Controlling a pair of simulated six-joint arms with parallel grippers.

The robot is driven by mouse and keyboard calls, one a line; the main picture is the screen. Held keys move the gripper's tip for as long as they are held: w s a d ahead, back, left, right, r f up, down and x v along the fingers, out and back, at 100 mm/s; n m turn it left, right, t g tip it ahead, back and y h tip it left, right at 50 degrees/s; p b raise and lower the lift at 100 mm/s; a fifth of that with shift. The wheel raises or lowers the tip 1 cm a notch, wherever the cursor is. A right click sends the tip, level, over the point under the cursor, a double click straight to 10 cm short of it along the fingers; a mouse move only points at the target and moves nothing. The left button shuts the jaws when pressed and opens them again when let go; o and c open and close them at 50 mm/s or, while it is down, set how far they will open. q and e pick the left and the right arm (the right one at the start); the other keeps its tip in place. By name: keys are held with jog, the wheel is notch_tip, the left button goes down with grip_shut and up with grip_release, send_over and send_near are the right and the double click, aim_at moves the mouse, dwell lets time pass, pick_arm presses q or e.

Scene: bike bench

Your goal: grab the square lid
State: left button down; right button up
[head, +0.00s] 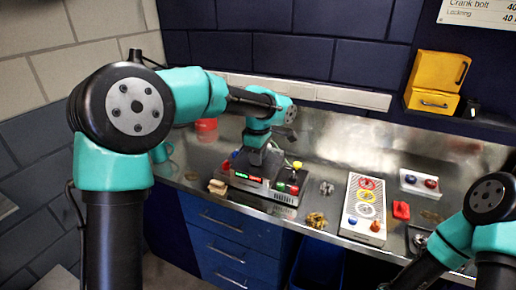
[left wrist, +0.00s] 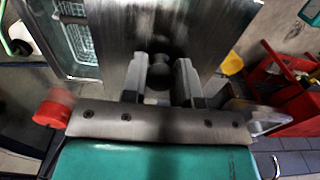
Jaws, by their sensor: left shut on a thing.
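The square lid (left wrist: 215,35) shows in the left wrist view as a brushed grey metal plate, blurred, with a dark round knob (left wrist: 160,72) in its middle. My left gripper (left wrist: 160,78) has its two fingers on either side of this knob and is shut on it. In the head view my left gripper (head: 260,148) is over the back of the grey control box, and the lid (head: 257,164) shows as a tilted dark grey plate under it. The gripper's fingertips are hard to make out there. My right gripper is not in view; only its arm shows at the lower right.
The grey box (head: 285,198) has red, green and yellow knobs. A board with coloured rings (head: 365,205) stands to its right, with a white tray (head: 420,183) and red block (head: 401,210) beyond. Brass parts (head: 316,220) lie near the front edge.

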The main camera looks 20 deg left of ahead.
aim_at(258, 174)
pick_arm(q)
jog(key=s, duration=0.2)
jog(key=s+d, duration=0.1)
jog(key=s, duration=0.3)
jog(key=shift+d+r, duration=0.25)
jog(key=shift+d, duration=0.1)
jog(key=shift+w+a, duration=0.1)
jog(key=shift+a, duration=0.05)
